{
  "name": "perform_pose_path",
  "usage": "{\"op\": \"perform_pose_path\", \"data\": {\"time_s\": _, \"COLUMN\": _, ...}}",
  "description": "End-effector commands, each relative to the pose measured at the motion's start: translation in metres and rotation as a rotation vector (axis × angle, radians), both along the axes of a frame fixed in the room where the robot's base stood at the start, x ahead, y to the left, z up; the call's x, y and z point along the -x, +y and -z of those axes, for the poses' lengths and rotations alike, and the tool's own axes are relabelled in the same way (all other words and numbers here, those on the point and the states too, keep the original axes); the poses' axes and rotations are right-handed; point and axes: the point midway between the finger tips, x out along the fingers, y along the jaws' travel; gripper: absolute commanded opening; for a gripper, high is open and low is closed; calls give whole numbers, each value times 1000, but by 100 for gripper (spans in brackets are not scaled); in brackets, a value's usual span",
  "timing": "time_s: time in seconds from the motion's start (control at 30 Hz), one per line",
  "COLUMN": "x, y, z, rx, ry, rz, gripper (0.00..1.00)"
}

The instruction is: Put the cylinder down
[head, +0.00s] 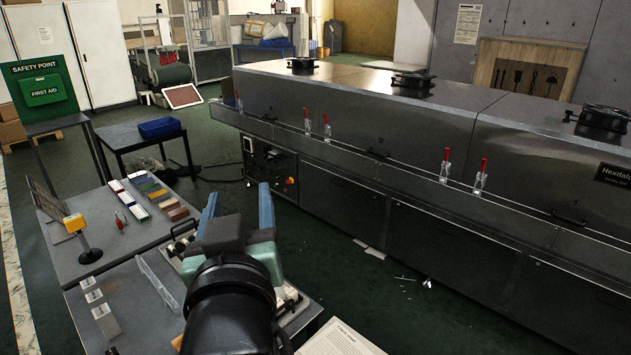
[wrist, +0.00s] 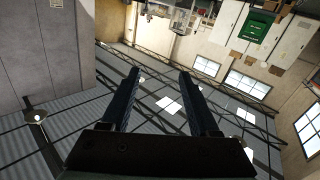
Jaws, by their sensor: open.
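My gripper (head: 238,193) is raised over the workbench, its two blue fingers spread apart and pointing up and away. In the wrist view my gripper (wrist: 159,73) is open, with nothing between the fingers and the room and ceiling tilted behind. I cannot make out a cylinder in either view. My arm and gripper hide part of the workbench (head: 130,300) in the head view.
The long metal dryer (head: 400,130) stands to the right. Green floor lies between.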

Motion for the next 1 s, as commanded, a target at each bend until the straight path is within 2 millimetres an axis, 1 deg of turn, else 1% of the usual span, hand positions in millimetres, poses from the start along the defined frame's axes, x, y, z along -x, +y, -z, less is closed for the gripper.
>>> {"op": "perform_pose_path", "data": {"time_s": 0.03, "x": 7, "y": -23, "z": -51, "rx": -47, "ry": -143, "rz": 40, "gripper": 61}}
{"op": "perform_pose_path", "data": {"time_s": 0.07, "x": 14, "y": -33, "z": -77, "rx": -73, "ry": -219, "rz": 55, "gripper": 61}}
{"op": "perform_pose_path", "data": {"time_s": 0.1, "x": 25, "y": -47, "z": -109, "rx": -101, "ry": -318, "rz": 76, "gripper": 61}}
{"op": "perform_pose_path", "data": {"time_s": 0.17, "x": 45, "y": -65, "z": -150, "rx": -138, "ry": -455, "rz": 100, "gripper": 61}}
{"op": "perform_pose_path", "data": {"time_s": 0.2, "x": 59, "y": -75, "z": -173, "rx": -156, "ry": -535, "rz": 113, "gripper": 61}}
{"op": "perform_pose_path", "data": {"time_s": 0.3, "x": 91, "y": -94, "z": -214, "rx": -189, "ry": -691, "rz": 132, "gripper": 61}}
{"op": "perform_pose_path", "data": {"time_s": 0.33, "x": 99, "y": -97, "z": -222, "rx": -194, "ry": -724, "rz": 136, "gripper": 61}}
{"op": "perform_pose_path", "data": {"time_s": 0.4, "x": 111, "y": -102, "z": -235, "rx": -203, "ry": -779, "rz": 140, "gripper": 61}}
{"op": "perform_pose_path", "data": {"time_s": 0.5, "x": 119, "y": -105, "z": -242, "rx": -208, "ry": -811, "rz": 142, "gripper": 61}}
{"op": "perform_pose_path", "data": {"time_s": 0.93, "x": 118, "y": -105, "z": -241, "rx": -208, "ry": -808, "rz": 141, "gripper": 61}}
{"op": "perform_pose_path", "data": {"time_s": 0.97, "x": 118, "y": -105, "z": -241, "rx": -208, "ry": -808, "rz": 141, "gripper": 58}}
{"op": "perform_pose_path", "data": {"time_s": 1.0, "x": 118, "y": -105, "z": -241, "rx": -208, "ry": -807, "rz": 142, "gripper": 51}}
